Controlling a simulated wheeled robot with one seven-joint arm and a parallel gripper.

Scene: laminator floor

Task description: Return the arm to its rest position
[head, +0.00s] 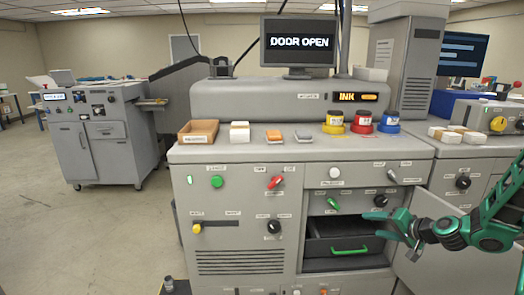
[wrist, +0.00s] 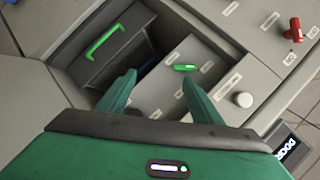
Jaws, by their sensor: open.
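My arm is green and dark grey and enters from the right in the head view. My gripper (head: 398,226) is open and empty in front of the machine's right side, near the open door. In the wrist view its two green fingers (wrist: 160,90) are spread apart, with nothing between them. Beyond them show a green lever (wrist: 185,68) and the dark drawer (wrist: 110,45) with its green handle (wrist: 103,43). The fingers appear apart from both. In the head view the drawer's green handle (head: 350,250) is left of and below my gripper.
The grey machine (head: 245,165) fills the middle. Its open door (head: 450,262) stands behind and below my arm. A screen (head: 298,42) reads "DOOR OPEN". Ink pots (head: 361,122) and a wooden tray (head: 198,132) stand on top. Open floor (head: 90,235) lies at left.

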